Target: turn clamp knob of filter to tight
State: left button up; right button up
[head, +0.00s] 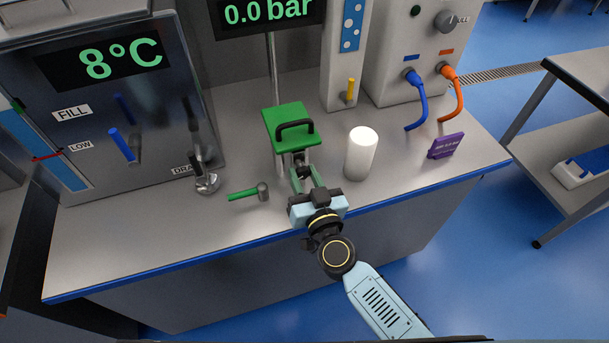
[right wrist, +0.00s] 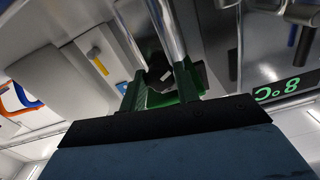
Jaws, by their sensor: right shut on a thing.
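The filter (head: 289,127) stands on the grey bench, with a green square top and a black handle on it. Its dark clamp knob (head: 302,160) is at the front, below the green top, and mostly hidden by my fingers. My right gripper (head: 306,174) reaches it from the bench's front edge and is shut on it. In the right wrist view the dark knob (right wrist: 158,76) sits between the two green fingers of my right gripper (right wrist: 160,88). Two metal posts show behind it. The knob's setting cannot be read. My left gripper is not in view.
A white cylinder (head: 361,153) stands close right of the filter. A green-handled tool (head: 249,192) lies to the left, near a drain tap (head: 207,183). A purple block (head: 446,146) is at the right. The display (head: 268,12) above reads 0.0 bar.

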jog(key=m, duration=0.5)
jog(key=shift+m, duration=0.4)
jog(key=m, duration=0.6)
jog(key=m+b, duration=0.1)
jog(key=m, duration=0.3)
jog(key=shift+f+m, duration=0.1)
jog(key=shift+m, duration=0.3)
jog(key=m, duration=0.4)
jog(key=shift+b, duration=0.35)
jog(key=shift+m, duration=0.7)
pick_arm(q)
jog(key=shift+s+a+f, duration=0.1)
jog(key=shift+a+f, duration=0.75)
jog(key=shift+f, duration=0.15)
pick_arm(e)
jog(key=shift+m, duration=0.8)
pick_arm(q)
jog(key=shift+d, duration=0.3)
